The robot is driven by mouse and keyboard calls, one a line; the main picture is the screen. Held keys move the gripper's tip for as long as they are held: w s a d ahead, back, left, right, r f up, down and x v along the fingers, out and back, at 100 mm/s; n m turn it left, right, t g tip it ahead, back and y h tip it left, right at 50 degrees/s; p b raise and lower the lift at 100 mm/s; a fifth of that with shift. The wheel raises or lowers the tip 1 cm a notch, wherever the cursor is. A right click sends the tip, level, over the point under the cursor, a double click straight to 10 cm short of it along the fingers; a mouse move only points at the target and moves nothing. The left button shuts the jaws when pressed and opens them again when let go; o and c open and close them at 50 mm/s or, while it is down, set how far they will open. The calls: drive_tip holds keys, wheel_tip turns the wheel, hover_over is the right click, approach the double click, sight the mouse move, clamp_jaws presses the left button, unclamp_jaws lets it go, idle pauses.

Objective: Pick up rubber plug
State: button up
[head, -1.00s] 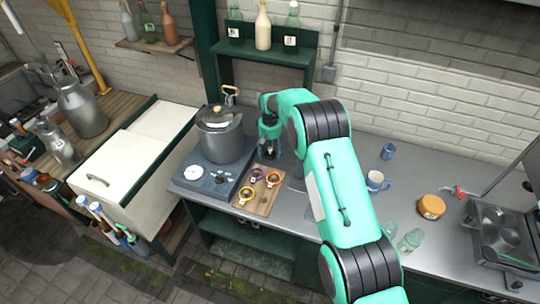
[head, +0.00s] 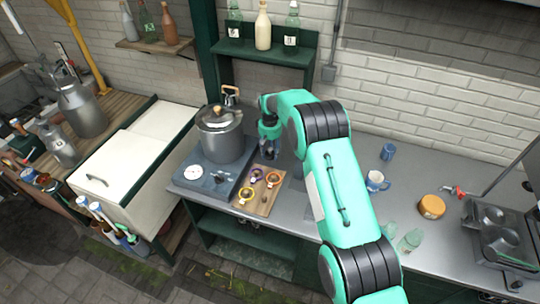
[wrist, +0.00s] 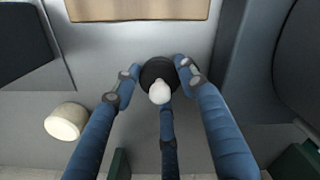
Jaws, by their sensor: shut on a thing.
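A dark round piece, which looks like the rubber plug (wrist: 154,70), sits between my fingertips in the wrist view. My gripper (wrist: 158,74) is shut on it, with blue fingers at its left and right sides and a third finger from below. A pale rounded bit (wrist: 159,92) shows at its near edge; I cannot tell whether it is part of the plug or a fingertip. In the head view my gripper (head: 268,154) is low behind the wooden board, right of the pot, and the plug is too hidden to make out. Whether the plug touches the counter is unclear.
The wooden board (head: 257,205) with several ringed pieces lies close in front. The large pot (head: 218,142) stands on a grey scale (head: 210,181) to the left. A cream cylinder (wrist: 66,121) lies beside my fingers.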

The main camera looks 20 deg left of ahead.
sight(270, 148)
drive_tip(key=shift+r, duration=0.15)
drive_tip(key=shift+r, duration=4.85)
